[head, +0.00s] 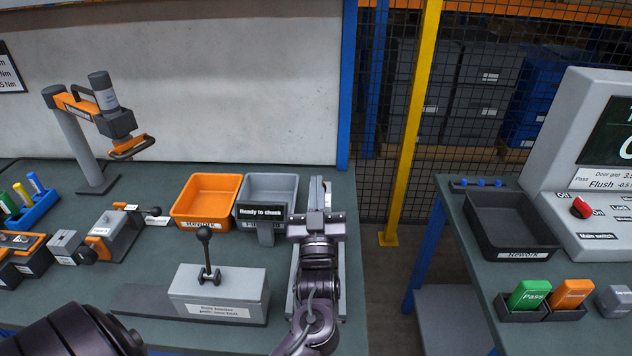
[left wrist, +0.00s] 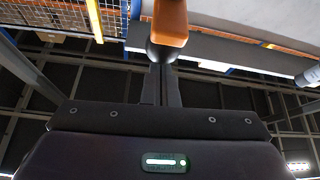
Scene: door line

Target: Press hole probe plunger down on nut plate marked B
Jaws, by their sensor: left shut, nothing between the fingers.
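No hole probe plunger and no nut plate marked B can be made out for certain in either view. My left gripper (head: 320,194) points away from me near the right end of the left bench, beside the grey bin. In the left wrist view its fingers (left wrist: 161,72) are together, with nothing between them. An orange part with a dark end (left wrist: 168,24) appears just beyond the fingertips there. I cannot tell what it is or whether it is touched. My left gripper and forearm hide part of the bench end. My right gripper is not in view.
A grey box with an upright black-knobbed lever (head: 220,287) stands left of my forearm. An orange bin (head: 206,219) and a grey bin (head: 266,187) are behind it. An orange-headed tool stand (head: 75,148) and small blocks (head: 110,229) are left. A gap separates the right bench (head: 470,262).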

